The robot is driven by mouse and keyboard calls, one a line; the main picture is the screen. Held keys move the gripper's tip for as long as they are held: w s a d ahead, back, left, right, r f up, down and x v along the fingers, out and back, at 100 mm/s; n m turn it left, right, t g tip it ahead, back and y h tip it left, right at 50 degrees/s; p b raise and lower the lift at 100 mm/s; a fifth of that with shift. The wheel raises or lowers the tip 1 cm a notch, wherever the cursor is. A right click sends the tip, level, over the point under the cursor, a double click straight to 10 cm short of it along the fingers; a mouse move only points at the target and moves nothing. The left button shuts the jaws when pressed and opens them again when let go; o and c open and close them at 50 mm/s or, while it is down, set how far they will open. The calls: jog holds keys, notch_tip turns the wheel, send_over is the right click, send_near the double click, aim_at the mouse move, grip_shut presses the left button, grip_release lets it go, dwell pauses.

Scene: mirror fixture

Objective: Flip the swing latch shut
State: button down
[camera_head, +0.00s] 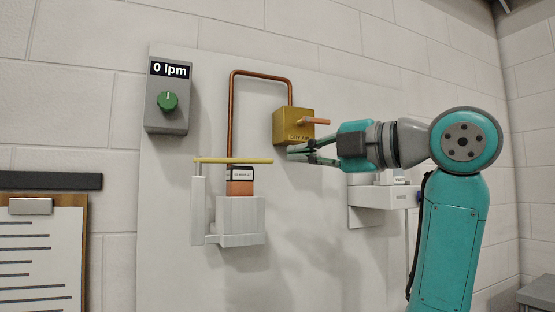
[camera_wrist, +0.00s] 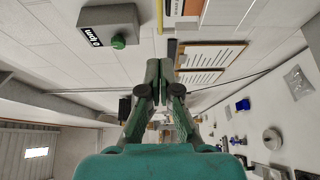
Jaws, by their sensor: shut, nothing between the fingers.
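A yellow bar (camera_head: 233,161), which looks like the swing latch, lies level across the top of a white fixture (camera_head: 240,215). Its left end meets an upright white post (camera_head: 198,210), and it passes above an orange block (camera_head: 240,187) with a dark-edged label. The yellow bar also shows upright at the top of the wrist view (camera_wrist: 160,14). My gripper (camera_head: 290,152) is shut and empty, just right of the bar's free end in the head view. The wrist view shows its fingertips (camera_wrist: 158,68) together, below the bar's visible end. Contact is not visible; depth is unclear.
A brass box (camera_head: 293,126) with a copper-coloured handle sits above my gripper, joined to a copper pipe (camera_head: 231,105). A grey box (camera_head: 168,122) with a green knob reads "0 lpm". A white bracket (camera_head: 375,195) is partly behind my arm. A clipboard (camera_head: 42,250) hangs lower left.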

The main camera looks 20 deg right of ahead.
aim_at(251, 161)
jog(key=x, duration=0.3)
jog(key=d+x, duration=0.1)
jog(key=x, duration=0.3)
jog(key=w+x, duration=0.1)
jog(key=x, duration=0.3)
jog(key=shift+w+d+f, duration=0.15)
jog(key=shift+d, duration=0.15)
jog(key=shift+w+d, duration=0.1)
jog(key=shift+w, duration=0.6)
jog(key=shift+w+d, duration=0.35)
jog(key=shift+w, duration=0.25)
jog(key=shift+s, duration=0.15)
